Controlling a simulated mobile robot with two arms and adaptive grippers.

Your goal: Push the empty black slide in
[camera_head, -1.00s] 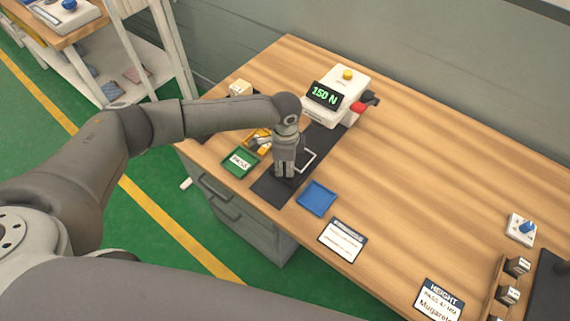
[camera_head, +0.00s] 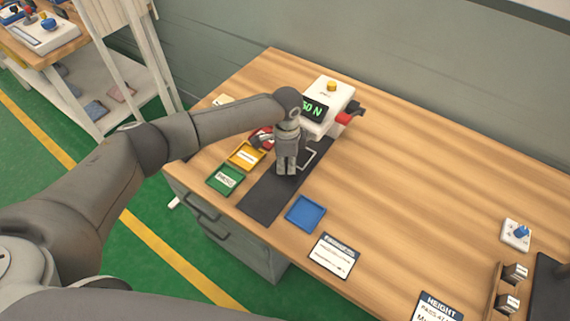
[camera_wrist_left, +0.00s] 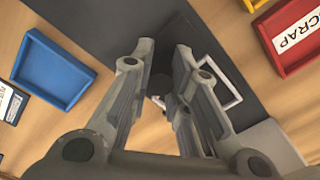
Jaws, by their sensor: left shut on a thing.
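The black slide (camera_head: 308,158) is a dark plate with a pale square outline. It lies on a long black track (camera_head: 265,200) in front of the white force tester (camera_head: 328,97). The outline looks empty in the head view, though my fingers cover part of the plate. In the left wrist view the outline (camera_wrist_left: 234,92) shows to the right of my fingers. My left gripper (camera_head: 287,172) points down at the slide's near end. Its fingers are closed about a small dark knob (camera_wrist_left: 161,84), mostly hidden between them. My right gripper is not in view.
Green (camera_head: 225,180), yellow (camera_head: 246,155) and red (camera_head: 262,138) trays stand left of the track. A blue tray (camera_head: 306,213) and a label card (camera_head: 334,256) lie to its right. The table's middle is clear.

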